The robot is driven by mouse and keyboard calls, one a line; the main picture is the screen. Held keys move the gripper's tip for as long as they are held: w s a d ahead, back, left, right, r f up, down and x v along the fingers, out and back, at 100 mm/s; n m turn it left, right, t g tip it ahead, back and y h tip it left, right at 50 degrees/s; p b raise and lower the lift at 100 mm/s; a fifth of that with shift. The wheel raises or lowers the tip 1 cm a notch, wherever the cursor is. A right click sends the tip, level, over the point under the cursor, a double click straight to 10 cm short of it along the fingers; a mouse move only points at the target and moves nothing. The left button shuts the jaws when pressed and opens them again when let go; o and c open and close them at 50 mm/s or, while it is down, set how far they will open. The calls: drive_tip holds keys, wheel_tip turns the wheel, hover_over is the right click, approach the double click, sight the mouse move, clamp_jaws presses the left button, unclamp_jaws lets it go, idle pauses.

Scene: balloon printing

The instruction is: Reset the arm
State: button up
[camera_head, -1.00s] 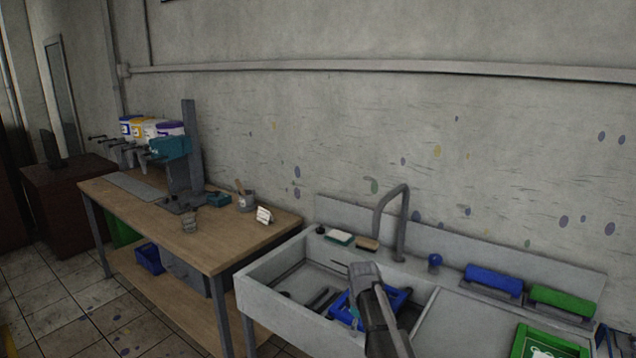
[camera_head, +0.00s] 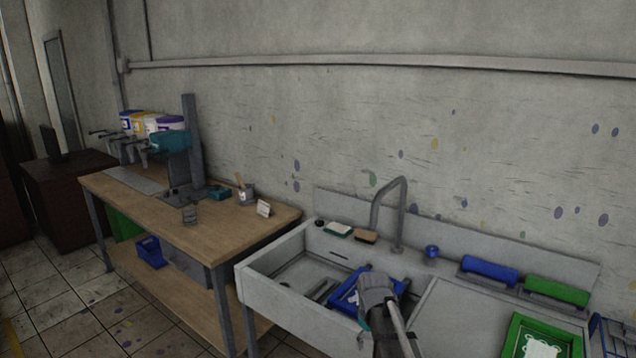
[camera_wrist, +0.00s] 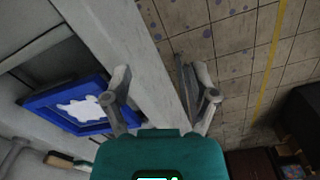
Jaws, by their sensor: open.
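My arm rises from the bottom of the head view, over the right part of the sink. My gripper (camera_wrist: 163,98) shows in the wrist view with its two fingers spread apart and nothing between them. Below it are the sink's pale front rim (camera_wrist: 110,40) and the tiled floor. A blue-framed screen (camera_wrist: 75,105) with a white print lies in the sink, left of the fingers in the wrist view. In the head view the blue screen (camera_head: 345,300) is partly hidden behind my arm.
The grey tap (camera_head: 385,210) stands at the sink's back. Blue (camera_head: 490,271) and green (camera_head: 557,291) rollers and a green frame (camera_head: 512,335) are at the right. A wooden table (camera_head: 235,240) with a teal press (camera_head: 170,141) stands left. Floor in front is free.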

drive_tip(key=s+d+m, duration=0.3)
drive_tip(key=s+m, duration=0.4)
drive_tip(key=s, duration=0.6)
drive_tip(key=shift+s+f+b, duration=0.15)
drive_tip(key=shift+f+b, duration=0.25)
drive_tip(key=shift+d, duration=0.15)
idle(1.2)
